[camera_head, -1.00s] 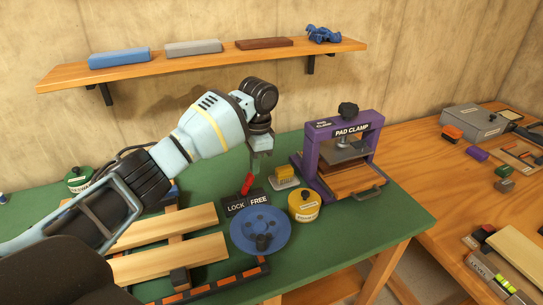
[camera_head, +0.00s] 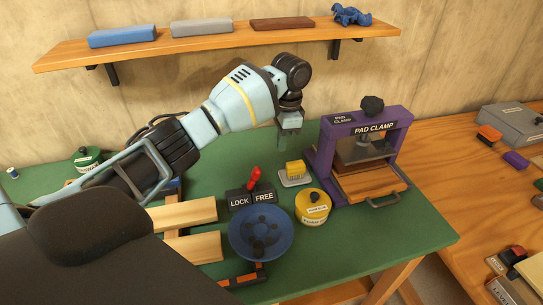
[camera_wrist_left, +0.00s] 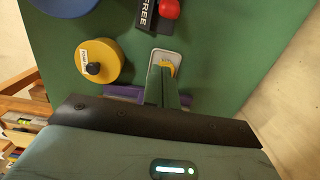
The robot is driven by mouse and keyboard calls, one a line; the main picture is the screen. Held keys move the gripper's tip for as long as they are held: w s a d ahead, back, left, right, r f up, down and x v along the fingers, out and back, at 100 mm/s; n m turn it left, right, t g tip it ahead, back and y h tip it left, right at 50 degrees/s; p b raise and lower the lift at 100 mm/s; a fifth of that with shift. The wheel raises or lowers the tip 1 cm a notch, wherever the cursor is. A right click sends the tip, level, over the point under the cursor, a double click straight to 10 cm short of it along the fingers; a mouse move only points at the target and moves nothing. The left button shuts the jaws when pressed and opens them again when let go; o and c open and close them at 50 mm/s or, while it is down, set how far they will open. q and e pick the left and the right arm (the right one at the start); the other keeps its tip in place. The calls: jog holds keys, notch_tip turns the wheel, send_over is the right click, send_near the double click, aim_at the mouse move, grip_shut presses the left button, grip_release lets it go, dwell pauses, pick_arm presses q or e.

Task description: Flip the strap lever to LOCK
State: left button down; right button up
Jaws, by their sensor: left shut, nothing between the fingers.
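The strap lever (camera_head: 254,178) has a red handle on a dark base (camera_head: 239,199) labelled LOCK on the left and FREE on the right. The handle leans up and to the right, toward the FREE side. In the left wrist view its red knob (camera_wrist_left: 169,8) shows at the top edge, by the FREE label (camera_wrist_left: 147,13). My left gripper (camera_head: 290,148) is shut and empty, apart from the lever, behind and to its right. Its fingers (camera_wrist_left: 162,88) point near the yellow block in the wrist view. My right gripper is not in view.
A yellow block on a pale plate (camera_head: 295,172) sits below my left gripper. Nearby are a yellow round tin (camera_head: 312,207), a blue dish (camera_head: 262,236) and the purple pad clamp (camera_head: 326,150). Wooden slats (camera_head: 185,215) lie left of the lever.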

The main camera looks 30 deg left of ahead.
aim_at(254, 179)
pick_arm(q)
jog(key=f, duration=1)
jog(key=shift+s+a, duration=0.3)
jog(key=shift+s, duration=0.05)
jog(key=shift+s+a+r+p, duration=0.4)
jog(key=shift+s+a+r, duration=0.4)
jog(key=shift+r, duration=0.25)
jog(key=shift+s+a+r, duration=0.1)
jog(key=shift+s+a, duration=0.1)
jog(key=shift+s, duration=0.1)
jog(key=shift+s+a, duration=0.1)
jog(key=shift+s, duration=0.15)
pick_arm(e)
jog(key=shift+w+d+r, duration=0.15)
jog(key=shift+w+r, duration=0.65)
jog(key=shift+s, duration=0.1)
